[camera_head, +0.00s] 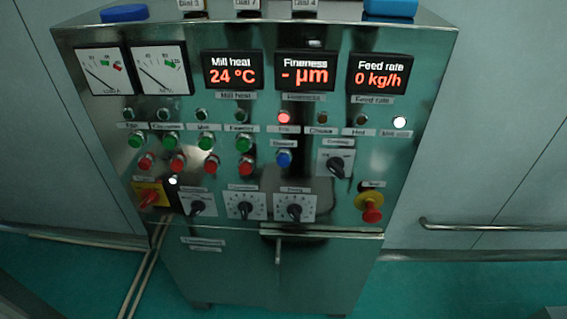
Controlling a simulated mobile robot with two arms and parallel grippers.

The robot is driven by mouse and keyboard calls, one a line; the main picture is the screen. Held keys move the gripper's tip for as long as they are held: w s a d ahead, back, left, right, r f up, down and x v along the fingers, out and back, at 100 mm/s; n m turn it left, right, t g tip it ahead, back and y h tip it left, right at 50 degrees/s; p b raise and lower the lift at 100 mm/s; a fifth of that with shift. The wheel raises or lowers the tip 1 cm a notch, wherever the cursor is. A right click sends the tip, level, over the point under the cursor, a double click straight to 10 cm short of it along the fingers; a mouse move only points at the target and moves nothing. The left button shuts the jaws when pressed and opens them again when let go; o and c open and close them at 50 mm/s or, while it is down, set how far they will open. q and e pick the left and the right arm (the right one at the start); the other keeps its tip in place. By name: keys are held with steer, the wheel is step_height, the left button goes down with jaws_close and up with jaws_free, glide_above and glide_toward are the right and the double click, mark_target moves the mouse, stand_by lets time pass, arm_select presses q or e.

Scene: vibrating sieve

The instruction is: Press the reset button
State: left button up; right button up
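The steel control cabinet (420,60) stands in front of me, its sloped panel facing me. A single blue push button (284,158) sits near the panel's middle, below a lit red lamp (284,118). The small label above the blue button is too blurred to read surely, so I cannot confirm which button is marked reset. Green buttons (244,143) and red buttons (246,165) form two rows to its left. Neither of my grippers is in view, and nothing covers the blue button.
A red mushroom knob (372,212) on a yellow base sticks out at lower right. Rotary knobs (294,211) and a red-and-yellow switch (149,198) line the panel's bottom. Displays (233,71) read 24 °C, - µm and 0 kg/h. A wall rail (490,226) runs at right.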

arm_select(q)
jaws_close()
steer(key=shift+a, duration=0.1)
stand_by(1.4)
